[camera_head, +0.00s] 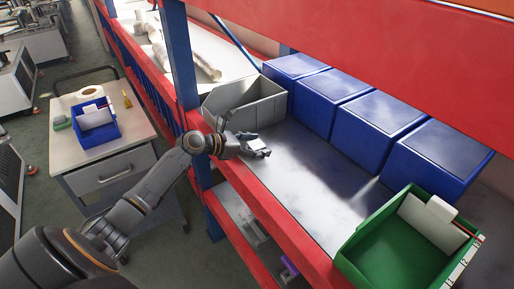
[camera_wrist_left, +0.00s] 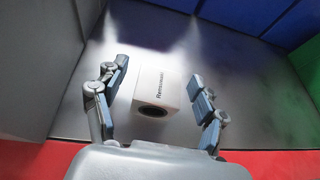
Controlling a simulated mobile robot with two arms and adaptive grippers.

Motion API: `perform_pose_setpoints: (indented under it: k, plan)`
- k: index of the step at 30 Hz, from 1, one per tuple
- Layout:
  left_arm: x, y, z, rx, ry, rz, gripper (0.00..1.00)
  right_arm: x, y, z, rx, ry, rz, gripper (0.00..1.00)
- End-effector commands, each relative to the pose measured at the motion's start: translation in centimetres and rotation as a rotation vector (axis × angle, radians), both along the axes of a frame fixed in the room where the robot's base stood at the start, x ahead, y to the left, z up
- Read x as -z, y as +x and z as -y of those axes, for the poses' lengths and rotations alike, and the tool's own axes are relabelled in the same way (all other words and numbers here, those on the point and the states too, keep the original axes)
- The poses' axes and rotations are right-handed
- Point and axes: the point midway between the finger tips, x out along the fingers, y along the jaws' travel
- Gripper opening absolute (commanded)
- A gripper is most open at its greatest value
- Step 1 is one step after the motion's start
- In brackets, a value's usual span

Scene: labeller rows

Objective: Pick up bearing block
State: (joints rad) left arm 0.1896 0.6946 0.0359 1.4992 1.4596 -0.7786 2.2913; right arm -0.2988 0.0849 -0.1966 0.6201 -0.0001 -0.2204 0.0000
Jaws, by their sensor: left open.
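The bearing block (camera_wrist_left: 157,92) is a small pale box with dark lettering on top and a dark round hole in the face towards me. It lies on the grey metal shelf. In the left wrist view my left gripper (camera_wrist_left: 158,98) is open, with one finger on each side of the block and a gap to each. In the head view the left gripper (camera_head: 262,150) is over the shelf behind its red front beam, and the block (camera_head: 257,143) shows as a small pale patch at the fingers. My right gripper is not in view.
A grey open bin (camera_head: 243,103) stands close behind the gripper. Several blue bins (camera_head: 375,122) line the shelf's back. A green bin (camera_head: 397,244) is at the right. The red front beam (camera_head: 262,203) edges the shelf. The shelf's middle (camera_head: 318,172) is clear.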

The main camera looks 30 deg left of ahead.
Motion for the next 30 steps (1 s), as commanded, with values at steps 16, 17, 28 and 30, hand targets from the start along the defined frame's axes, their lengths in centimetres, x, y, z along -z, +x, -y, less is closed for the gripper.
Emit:
perform_pose_setpoints:
  k: [16,17,28,30]
  plan:
    - [0.0,0.0,0.0,0.0,0.0,0.0,0.07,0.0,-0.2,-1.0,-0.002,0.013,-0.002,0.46]
    - [0.0,0.0,0.0,0.0,0.0,0.0,0.07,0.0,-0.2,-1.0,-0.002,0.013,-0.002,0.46]
    - [-1.6,0.0,0.0,0.001,0.002,0.005,0.07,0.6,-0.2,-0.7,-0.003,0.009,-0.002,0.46]
    - [-2.6,0.0,-0.1,0.0,0.004,0.006,0.07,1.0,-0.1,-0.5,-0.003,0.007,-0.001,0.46]
